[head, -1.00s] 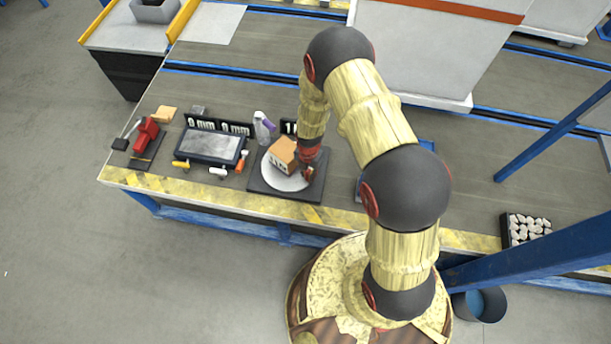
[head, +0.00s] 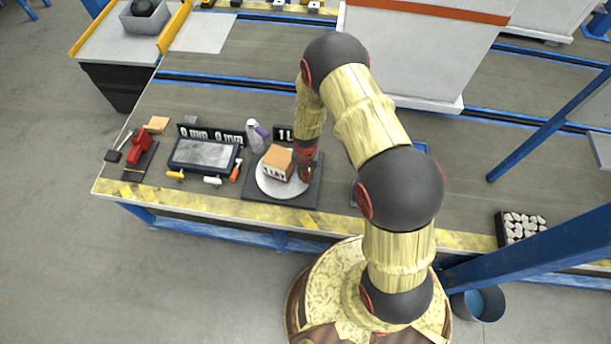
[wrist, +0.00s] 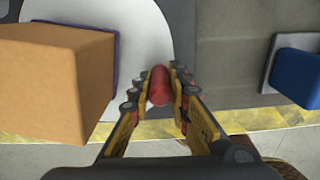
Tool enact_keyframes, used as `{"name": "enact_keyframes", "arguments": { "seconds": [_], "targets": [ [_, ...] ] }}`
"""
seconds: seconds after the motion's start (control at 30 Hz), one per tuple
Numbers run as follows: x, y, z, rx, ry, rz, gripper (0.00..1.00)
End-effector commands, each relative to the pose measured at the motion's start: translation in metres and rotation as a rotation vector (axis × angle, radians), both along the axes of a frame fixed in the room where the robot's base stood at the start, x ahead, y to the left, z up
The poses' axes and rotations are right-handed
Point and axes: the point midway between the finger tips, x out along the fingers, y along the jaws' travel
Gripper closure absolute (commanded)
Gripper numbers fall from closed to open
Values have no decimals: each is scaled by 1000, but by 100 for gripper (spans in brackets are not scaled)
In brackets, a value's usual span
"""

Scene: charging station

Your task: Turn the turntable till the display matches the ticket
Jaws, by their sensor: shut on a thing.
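The turntable is a round white plate (head: 268,187) on a dark square base (head: 254,197) near the bench's front edge. An orange-brown box (head: 278,160) with dark lettering on its pale front face sits on the plate; the box (wrist: 55,80) fills the left of the wrist view. My gripper (wrist: 158,85) is shut on a red upright knob (wrist: 158,80) at the plate's right rim. In the head view my gripper (head: 305,174) is at the right of the box. A black display (head: 284,133) behind the turntable is partly hidden by my arm; only its first characters show. I cannot make out a ticket.
Left of the turntable are a framed grey plate (head: 203,156), a black "0 mm" display (head: 196,132), a spray bottle (head: 255,136), small tools and a red clamp-like tool (head: 137,146). A blue object (wrist: 298,75) lies to the right. A tray of pale pieces (head: 521,227) is further right.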

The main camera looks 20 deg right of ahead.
Motion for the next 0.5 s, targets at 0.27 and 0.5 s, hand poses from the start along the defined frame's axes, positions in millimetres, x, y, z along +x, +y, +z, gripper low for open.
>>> {"name": "enact_keyframes", "arguments": {
  "seconds": [0.27, 0.5],
  "targets": [
    [-1, 0, -1, 0, 2, -1, 81],
    [-1, 0, 0, 0, 1, -1, 67]
  ]
}}
